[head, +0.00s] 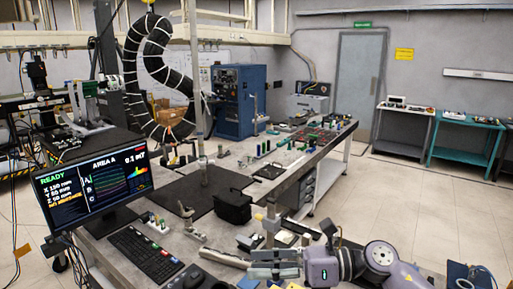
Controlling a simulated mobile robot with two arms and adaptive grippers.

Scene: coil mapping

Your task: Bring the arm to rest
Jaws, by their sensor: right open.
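My right arm (380,256) comes in from the bottom right, with grey and purple-tinted joints, low over the front of the workbench (150,215). My right gripper (254,264) points left at the bottom middle of the head view. Its two fingers are apart, and I see nothing held between them. Tools and small parts lie close around it, but I cannot tell whether it touches any. My left gripper does not show.
A monitor (95,188), keyboard (145,255) and mouse (186,277) stand at the left. A second bench with small parts (300,140) extends behind. Open floor (430,205) lies at the right.

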